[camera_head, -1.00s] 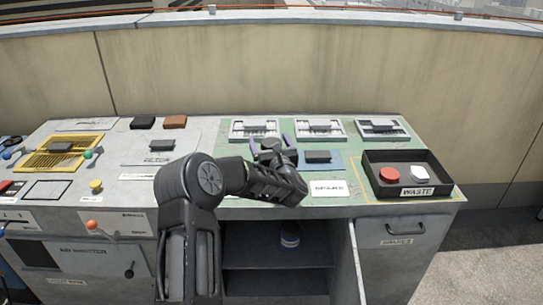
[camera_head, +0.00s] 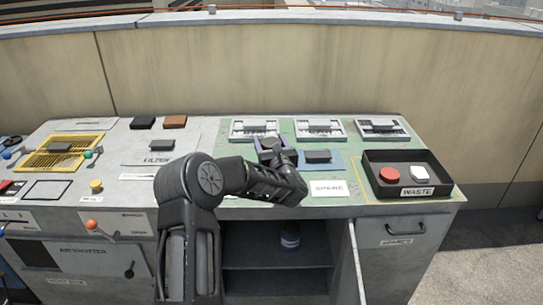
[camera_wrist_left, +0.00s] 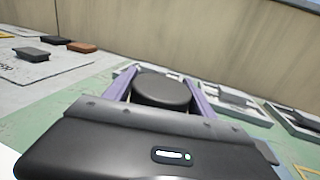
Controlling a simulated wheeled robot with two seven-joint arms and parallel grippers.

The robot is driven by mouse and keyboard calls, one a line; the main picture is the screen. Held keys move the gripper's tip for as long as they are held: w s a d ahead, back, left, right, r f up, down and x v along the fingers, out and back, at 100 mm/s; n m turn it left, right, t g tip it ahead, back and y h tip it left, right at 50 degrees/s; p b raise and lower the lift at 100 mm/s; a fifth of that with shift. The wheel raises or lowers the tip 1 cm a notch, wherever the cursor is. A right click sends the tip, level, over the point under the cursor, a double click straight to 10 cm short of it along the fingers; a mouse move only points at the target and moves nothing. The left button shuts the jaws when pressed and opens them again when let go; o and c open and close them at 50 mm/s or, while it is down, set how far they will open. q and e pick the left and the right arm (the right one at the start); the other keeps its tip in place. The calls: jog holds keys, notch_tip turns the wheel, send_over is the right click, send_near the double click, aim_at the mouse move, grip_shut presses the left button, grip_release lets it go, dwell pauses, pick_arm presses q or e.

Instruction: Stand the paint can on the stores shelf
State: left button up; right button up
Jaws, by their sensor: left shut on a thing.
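My left gripper (camera_head: 270,147) is over the green part of the bench, its purple fingers shut on a dark round-topped thing (camera_wrist_left: 162,90). The fingers lie on either side of it in the left wrist view (camera_wrist_left: 163,95). Its sides and base are hidden, so I cannot tell whether it is the paint can. My right gripper is not in view.
A black waste tray (camera_head: 412,192) at the bench's right holds a red round thing (camera_head: 389,174) and a white piece (camera_head: 420,172). Grey framed units (camera_head: 320,128) line the back. The open cabinet door (camera_head: 356,262) stands out at the opening's right. My forearm hangs before the bench's front edge.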

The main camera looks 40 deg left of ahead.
pick_arm(q)
jog(key=shift+r, duration=0.1)
grip_shut()
jog(key=shift+r, duration=0.1)
notch_tip(320, 180, up, 10)
jog(key=shift+f, duration=0.1)
dwell(0.6)
